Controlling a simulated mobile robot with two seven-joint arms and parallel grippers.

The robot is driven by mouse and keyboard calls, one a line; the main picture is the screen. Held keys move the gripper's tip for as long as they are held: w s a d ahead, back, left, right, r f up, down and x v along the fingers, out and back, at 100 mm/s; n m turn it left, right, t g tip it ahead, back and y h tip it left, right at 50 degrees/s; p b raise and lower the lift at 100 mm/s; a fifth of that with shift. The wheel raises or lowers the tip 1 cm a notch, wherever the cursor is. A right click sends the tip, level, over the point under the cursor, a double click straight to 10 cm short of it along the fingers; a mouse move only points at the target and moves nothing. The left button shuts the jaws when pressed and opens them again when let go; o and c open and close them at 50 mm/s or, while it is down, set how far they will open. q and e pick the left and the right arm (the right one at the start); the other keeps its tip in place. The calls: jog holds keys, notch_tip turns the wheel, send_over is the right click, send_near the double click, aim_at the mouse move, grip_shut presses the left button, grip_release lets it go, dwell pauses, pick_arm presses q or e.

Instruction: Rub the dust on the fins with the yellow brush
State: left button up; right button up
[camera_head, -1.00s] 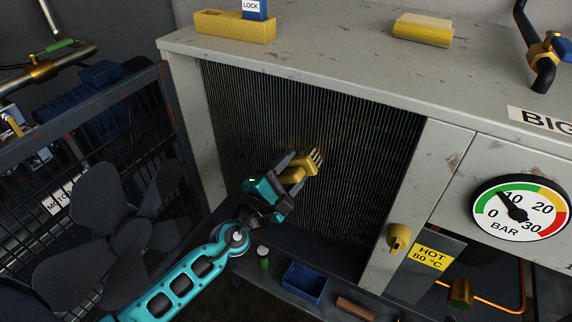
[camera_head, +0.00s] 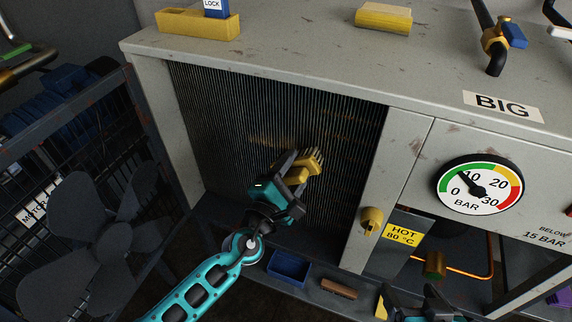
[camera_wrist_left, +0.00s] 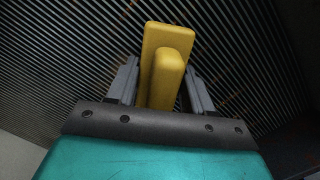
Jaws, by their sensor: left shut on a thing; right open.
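The fins (camera_head: 225,120) form a dark panel of narrow upright ribs in the grey cabinet's front. Faint brownish dust streaks (camera_head: 268,138) show on them, left of and above the brush, with more to the upper right. My left gripper (camera_head: 292,174) is shut on the yellow brush (camera_head: 309,167), whose bristles point at the fins near the panel's middle. In the left wrist view the brush's yellow body (camera_wrist_left: 166,60) stands between the fingers, hiding its bristles; contact with the fins cannot be told. My right gripper (camera_head: 428,300) shows partly at the bottom edge, open.
A dark fan (camera_head: 95,240) and mesh guard stand left of the fins. A yellow latch (camera_head: 371,220) and a HOT 80 °C plate (camera_head: 402,235) are to the right. A blue tray (camera_head: 289,268) and a brown block (camera_head: 338,288) lie on the shelf below.

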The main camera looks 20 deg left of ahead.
pick_arm(q)
jog(key=shift+r+p, duration=1)
jog(key=shift+r, duration=0.05)
jog(key=shift+a+f, duration=0.15)
jog(key=shift+a, duration=0.1)
jog(key=shift+w+a+b, duration=0.15)
jog(key=shift+a+b, duration=0.05)
jog(key=shift+a, duration=0.65)
jog(key=shift+w+a+b, duration=0.1)
jog(key=shift+a+b, duration=0.05)
jog(key=shift+a, duration=0.65)
jog(key=shift+w+a+b, duration=0.1)
jog(key=shift+a+b, duration=0.25)
jog(key=shift+a, duration=1.3)
jog(key=shift+a+b, duration=0.55)
jog(key=shift+a, duration=1.1)
jog(key=shift+w+a+b, duration=0.15)
jog(key=shift+a+b, duration=0.5)
jog(key=shift+a, duration=1)
jog(key=shift+w+a+b, duration=0.15)
jog(key=shift+a+b, duration=0.4)
jog(key=shift+a, duration=0.05)
jog(key=shift+w+a+b, duration=0.15)
jog(key=shift+a+b, duration=0.35)
jog(key=shift+a, duration=0.4)
jog(key=shift+c, duration=0.5)
jog(key=shift+w+a+r, duration=0.1)
jog(key=shift+a+r, duration=0.05)
jog(key=shift+r, duration=0.1)
jog(key=shift+c, duration=0.5)
